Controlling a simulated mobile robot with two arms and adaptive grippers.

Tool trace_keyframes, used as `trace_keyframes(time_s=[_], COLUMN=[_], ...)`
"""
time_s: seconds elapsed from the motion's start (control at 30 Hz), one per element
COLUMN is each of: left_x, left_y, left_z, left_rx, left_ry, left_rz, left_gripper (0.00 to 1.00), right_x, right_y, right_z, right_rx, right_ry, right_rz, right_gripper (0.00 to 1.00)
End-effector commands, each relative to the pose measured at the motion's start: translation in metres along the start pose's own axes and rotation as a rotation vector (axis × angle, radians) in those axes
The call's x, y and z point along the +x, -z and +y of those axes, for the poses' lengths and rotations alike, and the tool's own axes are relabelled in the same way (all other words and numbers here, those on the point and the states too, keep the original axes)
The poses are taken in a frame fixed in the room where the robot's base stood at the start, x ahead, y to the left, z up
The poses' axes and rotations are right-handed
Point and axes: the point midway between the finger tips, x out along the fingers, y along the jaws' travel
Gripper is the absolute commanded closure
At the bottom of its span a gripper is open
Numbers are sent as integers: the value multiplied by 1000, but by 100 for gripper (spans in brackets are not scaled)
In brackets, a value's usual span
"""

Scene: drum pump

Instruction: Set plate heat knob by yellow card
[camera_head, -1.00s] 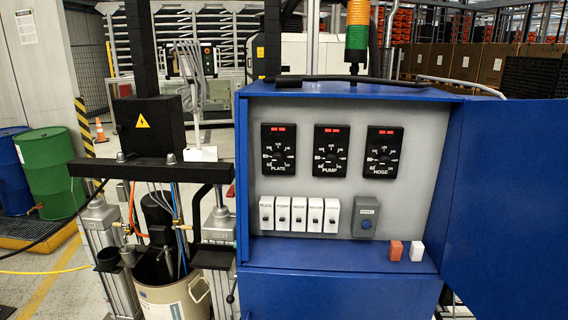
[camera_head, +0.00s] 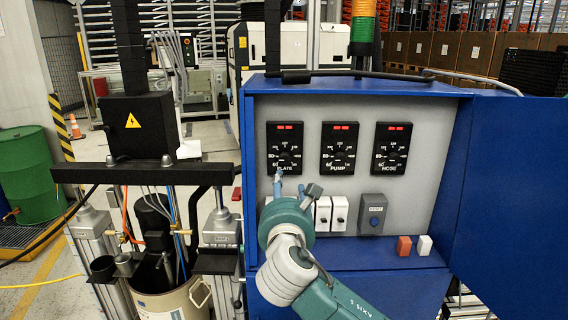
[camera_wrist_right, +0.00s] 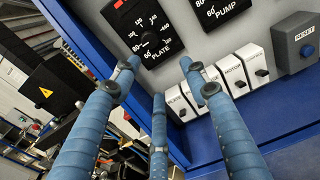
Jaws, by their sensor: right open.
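The black PLATE dial (camera_head: 285,148) is the leftmost of three dials inside the open blue cabinet (camera_head: 360,88). Its round knob sits mid-panel with a number scale around it; red lights show at its top. In the right wrist view the PLATE knob (camera_wrist_right: 148,40) is at the top, beyond the fingers. My right gripper (camera_head: 288,184) is just below the PLATE dial, apart from the knob. Its blue fingers (camera_wrist_right: 165,78) are spread and empty. I cannot make out a yellow card in either view. My left gripper is not in view.
White switches (camera_head: 340,213), partly behind my right arm, and a grey RESET box (camera_head: 372,213) are below. The open blue door (camera_head: 515,190) bounds the right side. Pump machinery (camera_head: 140,170) stands left.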

Motion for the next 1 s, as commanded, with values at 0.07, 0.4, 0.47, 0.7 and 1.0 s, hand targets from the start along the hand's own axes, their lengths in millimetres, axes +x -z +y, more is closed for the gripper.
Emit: trace_keyframes(time_s=[0.07, 0.4, 0.47, 0.7, 1.0], left_x=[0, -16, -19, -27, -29], left_y=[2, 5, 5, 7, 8], left_z=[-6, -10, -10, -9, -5], left_rx=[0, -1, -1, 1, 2], left_ry=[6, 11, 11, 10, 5], left_rz=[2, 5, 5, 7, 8], left_gripper=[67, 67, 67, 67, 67], right_x=[3, 49, 60, 96, 110], right_y=[-16, -25, -26, -26, -25], right_z=[5, 7, 7, 8, 7], right_rx=[-71, -104, -103, -101, -100], right_ry=[-3, 0, -1, -2, -4], right_rz=[-35, -45, -45, -45, -45], right_gripper=[55, 55, 55, 55, 55])
